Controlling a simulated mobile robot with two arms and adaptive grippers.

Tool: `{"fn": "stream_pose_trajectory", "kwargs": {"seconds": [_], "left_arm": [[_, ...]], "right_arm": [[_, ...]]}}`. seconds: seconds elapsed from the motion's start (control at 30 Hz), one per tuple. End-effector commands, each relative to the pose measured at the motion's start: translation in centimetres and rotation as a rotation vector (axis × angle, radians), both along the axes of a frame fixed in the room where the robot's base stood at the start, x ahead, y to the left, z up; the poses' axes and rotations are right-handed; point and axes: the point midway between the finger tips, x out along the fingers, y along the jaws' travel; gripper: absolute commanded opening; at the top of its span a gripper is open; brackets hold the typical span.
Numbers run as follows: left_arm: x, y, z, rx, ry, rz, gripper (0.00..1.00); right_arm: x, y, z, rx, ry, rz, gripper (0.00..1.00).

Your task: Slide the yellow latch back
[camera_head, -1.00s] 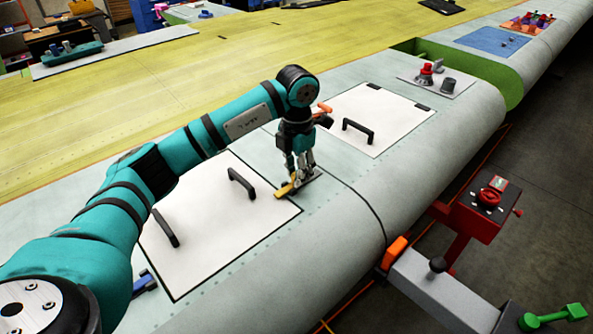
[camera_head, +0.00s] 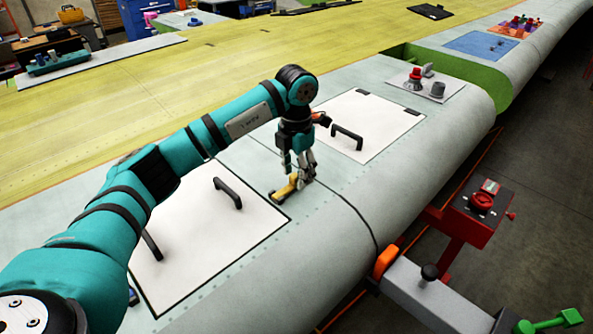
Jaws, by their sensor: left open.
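The yellow latch (camera_head: 286,190) is a small piece on the grey wing skin, at the right corner of the near white panel (camera_head: 200,245). My left gripper (camera_head: 303,181) points down just to the right of the latch, its fingers apart. The fingertips are at or very close to the latch's right end; I cannot tell whether they touch it. The fingers hide part of the latch's mount. My right gripper is not in view.
The near panel has two black handles (camera_head: 228,192). A second white panel (camera_head: 375,125) with one handle (camera_head: 347,137) lies beyond my gripper. Red and grey knobs (camera_head: 415,79) stand farther back. A red stand (camera_head: 480,205) and grey beam (camera_head: 425,295) are off the wing's right edge.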

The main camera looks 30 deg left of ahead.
Motion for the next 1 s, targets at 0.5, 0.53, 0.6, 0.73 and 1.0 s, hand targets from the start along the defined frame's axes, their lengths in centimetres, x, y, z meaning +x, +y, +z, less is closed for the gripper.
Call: {"fn": "stream_pose_trajectory", "kwargs": {"seconds": [0.5, 0.53, 0.6, 0.73, 1.0], "left_arm": [[0.1, -0.2, 9.5, 0.001, -0.004, 0.0, 0.45], [0.1, -0.2, 9.9, 0.001, -0.004, 0.0, 0.45], [0.2, -0.2, 10.8, 0.001, -0.004, 0.0, 0.45], [0.1, -0.2, 11.7, 0.0, -0.002, 0.0, 0.45], [0.1, -0.2, 11.9, 0.0, -0.002, 0.0, 0.45]], "right_arm": [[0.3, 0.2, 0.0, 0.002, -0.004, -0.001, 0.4], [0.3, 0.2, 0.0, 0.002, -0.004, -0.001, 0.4], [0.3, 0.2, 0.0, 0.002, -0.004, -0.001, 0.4], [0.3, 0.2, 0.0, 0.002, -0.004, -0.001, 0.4], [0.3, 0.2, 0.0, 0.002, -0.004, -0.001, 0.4]]}}
